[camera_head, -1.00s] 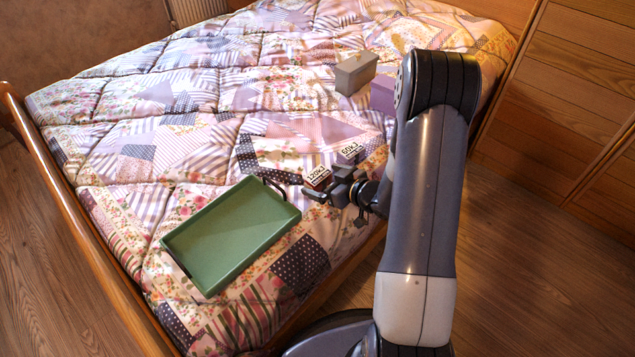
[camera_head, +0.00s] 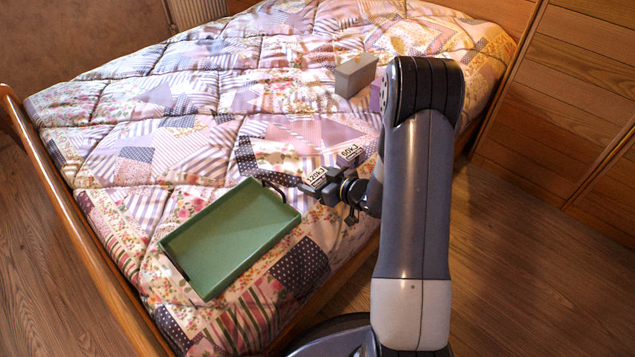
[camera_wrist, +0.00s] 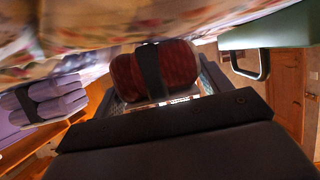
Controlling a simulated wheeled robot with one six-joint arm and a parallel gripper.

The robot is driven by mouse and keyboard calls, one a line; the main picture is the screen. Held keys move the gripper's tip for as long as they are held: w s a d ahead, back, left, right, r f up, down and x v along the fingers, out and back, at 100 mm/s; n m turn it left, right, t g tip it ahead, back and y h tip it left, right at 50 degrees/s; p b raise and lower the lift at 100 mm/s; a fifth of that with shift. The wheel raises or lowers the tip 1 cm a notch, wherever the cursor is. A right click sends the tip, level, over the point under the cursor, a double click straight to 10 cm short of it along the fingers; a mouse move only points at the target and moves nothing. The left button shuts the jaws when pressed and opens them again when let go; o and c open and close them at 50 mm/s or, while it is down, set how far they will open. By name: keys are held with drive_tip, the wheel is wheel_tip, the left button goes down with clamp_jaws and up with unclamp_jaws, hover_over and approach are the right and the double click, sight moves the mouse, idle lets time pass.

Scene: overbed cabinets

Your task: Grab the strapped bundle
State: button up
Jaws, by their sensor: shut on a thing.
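A red-brown bundle with a dark strap around its middle (camera_wrist: 178,66) sits between the fingers of my gripper in the wrist view. In the head view its top, with a white "120kJ" label (camera_head: 317,177), shows just behind my gripper (camera_head: 314,187). My gripper is shut on this bundle, low over the quilt; whether the bundle touches the quilt is unclear. A second, purple bundle with a dark strap (camera_wrist: 62,90) is at the left in the wrist view. In the head view a second labelled block (camera_head: 350,154) stands just behind and to the right of the held one.
A green tray (camera_head: 230,237) with dark handles lies on the quilt (camera_head: 120,215), left of my gripper. A grey box (camera_head: 355,74) stands farther back, with a purple thing (camera_head: 375,97) partly hidden by my arm. The quilt's middle is clear.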

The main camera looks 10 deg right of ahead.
drive_tip(key=shift+c, duration=0.7)
